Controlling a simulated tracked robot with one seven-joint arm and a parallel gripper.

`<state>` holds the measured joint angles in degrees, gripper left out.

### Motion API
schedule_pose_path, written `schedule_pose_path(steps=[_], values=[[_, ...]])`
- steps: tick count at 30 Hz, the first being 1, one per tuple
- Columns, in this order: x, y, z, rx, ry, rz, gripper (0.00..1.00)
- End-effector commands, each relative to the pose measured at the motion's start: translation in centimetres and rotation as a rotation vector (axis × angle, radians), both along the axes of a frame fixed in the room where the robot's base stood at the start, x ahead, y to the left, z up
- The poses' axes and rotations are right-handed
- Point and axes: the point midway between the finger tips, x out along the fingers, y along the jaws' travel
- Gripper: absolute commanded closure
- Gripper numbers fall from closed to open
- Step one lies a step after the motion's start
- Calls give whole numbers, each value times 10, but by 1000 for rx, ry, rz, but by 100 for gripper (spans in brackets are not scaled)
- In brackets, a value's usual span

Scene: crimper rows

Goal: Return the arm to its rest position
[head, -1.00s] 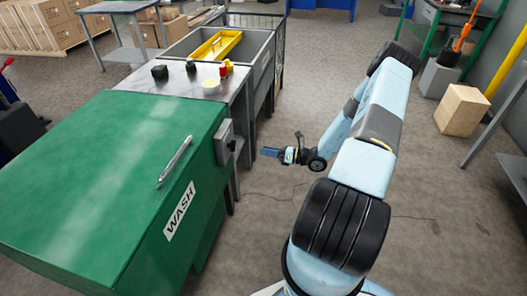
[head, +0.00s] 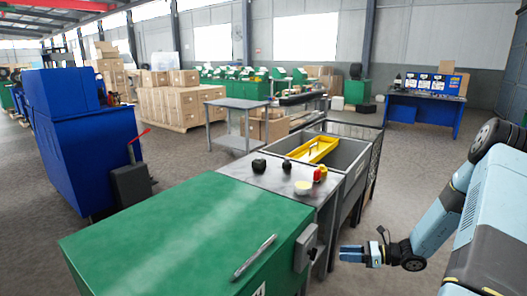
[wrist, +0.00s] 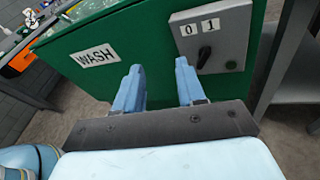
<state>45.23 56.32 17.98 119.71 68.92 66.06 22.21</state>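My gripper (head: 352,253) is in the lower right of the head view, in the air to the right of the green wash machine (head: 190,225). In the wrist view my gripper (wrist: 156,75) has its two blue fingers apart with nothing between them. Beyond the fingers are the machine's WASH label (wrist: 96,52) and its grey switch box (wrist: 208,40). My arm is bent out at the right side of the head view.
A silver pen-like tool (head: 254,257) lies on the green lid. Behind it are a steel worktop (head: 262,180) with small items and a grey basin with a yellow tray (head: 314,149). A blue cabinet (head: 83,140) stands left. Floor between them is open.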

Motion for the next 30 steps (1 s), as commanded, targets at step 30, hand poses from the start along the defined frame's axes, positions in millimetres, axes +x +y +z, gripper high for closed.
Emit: schedule_pose_path(steps=[30], values=[[-84,63,202,-710,-533,738,61]])
